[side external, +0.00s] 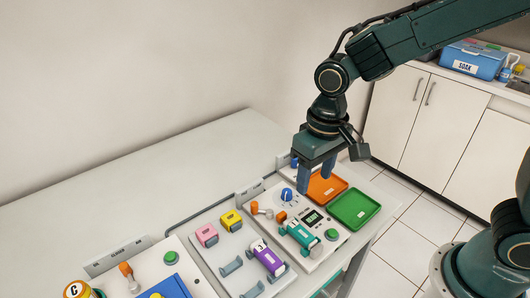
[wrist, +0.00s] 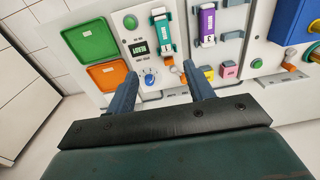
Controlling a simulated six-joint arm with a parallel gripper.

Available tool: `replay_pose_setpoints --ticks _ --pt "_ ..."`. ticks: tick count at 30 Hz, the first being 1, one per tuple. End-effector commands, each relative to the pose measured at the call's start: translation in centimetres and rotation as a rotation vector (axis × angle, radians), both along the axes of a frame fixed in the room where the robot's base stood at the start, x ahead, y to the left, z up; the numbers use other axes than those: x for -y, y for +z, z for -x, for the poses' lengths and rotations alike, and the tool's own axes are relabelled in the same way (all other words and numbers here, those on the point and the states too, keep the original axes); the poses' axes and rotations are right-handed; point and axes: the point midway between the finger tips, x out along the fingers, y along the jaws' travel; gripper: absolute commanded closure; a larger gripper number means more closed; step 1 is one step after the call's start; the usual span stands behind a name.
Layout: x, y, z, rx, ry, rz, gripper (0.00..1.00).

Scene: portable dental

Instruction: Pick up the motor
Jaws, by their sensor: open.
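Two capped cylindrical units could be the motor; I cannot read which one is. A teal unit (side external: 299,235) lies in a holder on the white control panel, beside the small display; it also shows in the wrist view (wrist: 164,36). A purple unit (side external: 269,260) lies in a cradle on the rack to its left, and in the wrist view (wrist: 207,24). My gripper (side external: 315,181) is open and empty, pointing down above the back of the panel. In the wrist view its fingers (wrist: 161,70) are spread, with the teal unit beyond them.
An orange tray (side external: 322,186) and a green tray (side external: 354,208) lie at the right. A blue knob (side external: 287,195) and an orange lever (side external: 263,210) stand up from the panel. Pink (side external: 207,235) and yellow (side external: 231,220) blocks sit on the rack. The table's back left is clear.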

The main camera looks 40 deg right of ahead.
Motion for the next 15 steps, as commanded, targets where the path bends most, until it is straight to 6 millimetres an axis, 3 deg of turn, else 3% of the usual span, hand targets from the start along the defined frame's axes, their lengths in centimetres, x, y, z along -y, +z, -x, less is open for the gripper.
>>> replay_pose_setpoints --ticks 6,15 --pt "-1.6 -2.1 -0.7 -0.039 0.001 0.014 0.47" --pt "-1.7 -2.6 -0.8 -0.044 0.0 0.016 0.47"
